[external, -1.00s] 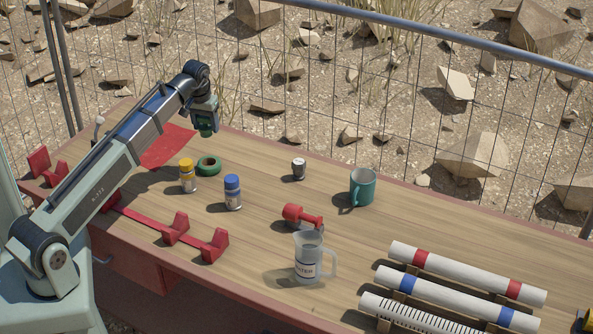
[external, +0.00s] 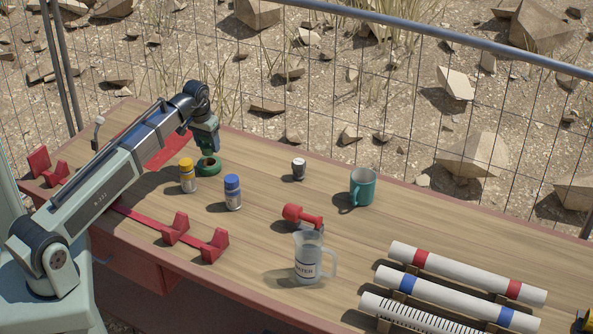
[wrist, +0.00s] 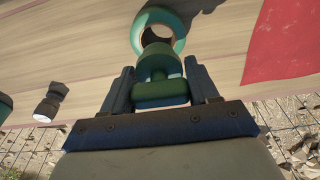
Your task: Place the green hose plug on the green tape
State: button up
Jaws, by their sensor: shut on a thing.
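The green tape (external: 209,171) is a ring lying flat on the wooden table. It shows at the top of the wrist view (wrist: 181,30). My gripper (external: 207,152) points down directly over the tape. In the wrist view, its fingers are shut on the green hose plug (wrist: 158,88), a stubby green piece with a rounded end towards the tape. The plug's end overlaps the near edge of the ring in that view. In the external view the plug is mostly hidden by the gripper, and I cannot tell whether it touches the tape.
A yellow-capped bottle (external: 187,177) and a blue-capped bottle (external: 232,193) stand close by. A red sheet (wrist: 285,45) lies beside the tape. Red brackets (external: 175,230) line the front.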

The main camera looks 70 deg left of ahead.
aim_at(209, 145)
jog(key=shift+f, duration=1.75)
jog(key=shift+f, duration=0.15)
jog(key=o, duration=1.1)
jog(key=shift+c, duration=0.2)
jog(key=r, duration=0.4)
jog(key=s+d+r, duration=0.1)
jog(key=r, duration=0.7)
jog(key=shift+s+d+r, duration=0.1)
jog(key=shift+s+d, duration=0.05)
